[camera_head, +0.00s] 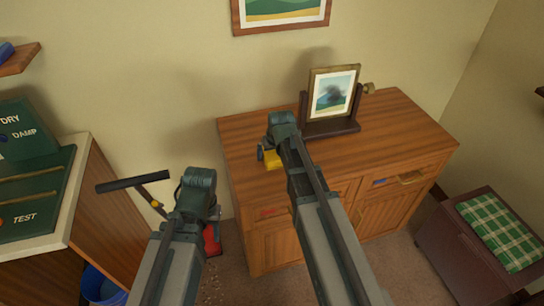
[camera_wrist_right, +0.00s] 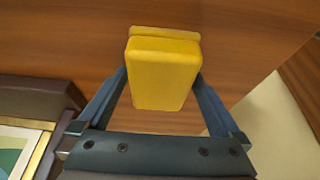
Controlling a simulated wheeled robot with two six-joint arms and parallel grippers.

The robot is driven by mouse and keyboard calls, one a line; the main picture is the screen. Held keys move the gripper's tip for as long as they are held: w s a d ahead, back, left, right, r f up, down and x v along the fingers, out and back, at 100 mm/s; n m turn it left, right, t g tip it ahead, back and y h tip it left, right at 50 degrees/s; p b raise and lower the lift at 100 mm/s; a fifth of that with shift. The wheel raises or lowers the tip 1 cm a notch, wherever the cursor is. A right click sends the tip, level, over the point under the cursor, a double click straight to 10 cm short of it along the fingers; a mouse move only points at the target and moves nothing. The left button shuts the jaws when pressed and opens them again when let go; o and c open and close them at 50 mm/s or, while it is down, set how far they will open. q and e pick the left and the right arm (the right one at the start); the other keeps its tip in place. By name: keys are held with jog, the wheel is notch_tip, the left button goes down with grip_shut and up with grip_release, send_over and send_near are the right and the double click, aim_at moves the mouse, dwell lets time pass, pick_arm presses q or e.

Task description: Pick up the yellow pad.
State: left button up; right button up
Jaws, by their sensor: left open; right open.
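The yellow pad (camera_head: 273,161) sits on the top of the wooden cabinet (camera_head: 240,139), near its left end. It is a thick block, partly hidden by my right arm in the head view. In the right wrist view the yellow pad (camera_wrist_right: 163,75) stands between the two fingers of my right gripper (camera_wrist_right: 159,82). The fingers are open, one along each side of it; I cannot tell whether they touch it. My left gripper (camera_head: 198,183) is open, left of the cabinet and away from the pad, with its fingers mostly hidden.
A framed picture on a dark stand (camera_head: 332,97) is on the cabinet, right of my right gripper. A dark bar on a handle (camera_head: 132,184) and a red object (camera_head: 212,240) are near my left arm. A green-cushioned chest (camera_head: 496,232) stands at right.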

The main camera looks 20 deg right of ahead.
jog(key=c, duration=1.2)
pick_arm(q)
jog(key=shift+r, duration=0.1)
pick_arm(e)
jog(key=shift+r, duration=0.1)
